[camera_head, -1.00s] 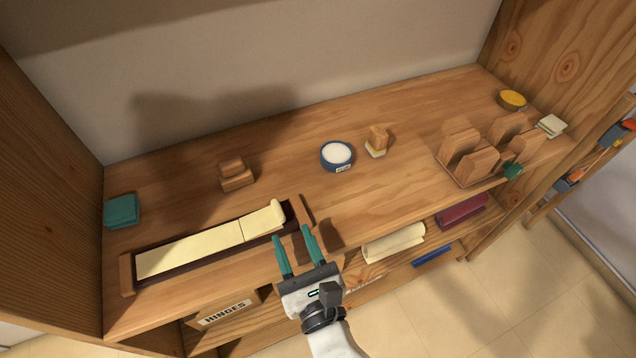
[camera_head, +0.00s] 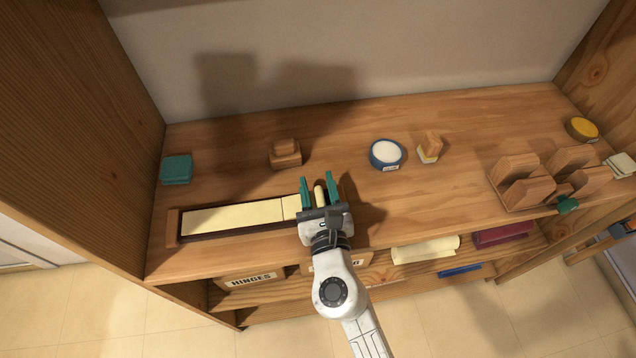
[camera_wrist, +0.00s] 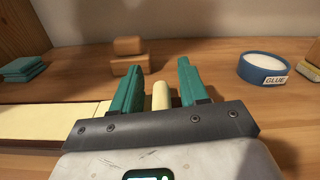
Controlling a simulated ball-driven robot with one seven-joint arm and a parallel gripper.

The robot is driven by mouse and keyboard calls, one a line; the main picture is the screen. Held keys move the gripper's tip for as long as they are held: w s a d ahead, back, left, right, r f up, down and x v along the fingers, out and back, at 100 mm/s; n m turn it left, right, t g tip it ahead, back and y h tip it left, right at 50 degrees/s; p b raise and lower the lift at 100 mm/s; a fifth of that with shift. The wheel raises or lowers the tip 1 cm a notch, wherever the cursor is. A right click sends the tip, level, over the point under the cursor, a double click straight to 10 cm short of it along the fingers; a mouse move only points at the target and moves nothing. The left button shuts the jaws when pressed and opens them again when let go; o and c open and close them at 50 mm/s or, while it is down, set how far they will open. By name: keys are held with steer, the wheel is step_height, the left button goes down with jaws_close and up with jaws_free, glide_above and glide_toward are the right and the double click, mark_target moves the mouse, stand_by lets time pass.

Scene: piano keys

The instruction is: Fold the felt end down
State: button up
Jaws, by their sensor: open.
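The cream felt strip (camera_head: 240,217) lies in a dark wooden tray (camera_head: 173,228) at the front left of the bench. Its right end (camera_head: 319,194) stands up as a curled edge. My gripper (camera_head: 319,190) is open over the tray's right end, with one green finger on each side of that raised end. In the wrist view the raised felt end (camera_wrist: 161,96) shows between the two fingers (camera_wrist: 157,85), apart from both as far as I can see. The gripper body hides the felt below it.
A wooden block (camera_head: 285,154), a teal stack (camera_head: 176,169), a blue glue pot (camera_head: 386,154) and a small brush-like block (camera_head: 430,147) stand behind. A wooden rack (camera_head: 523,190) is at the right.

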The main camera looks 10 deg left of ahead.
jaws_close()
stand_by(0.4)
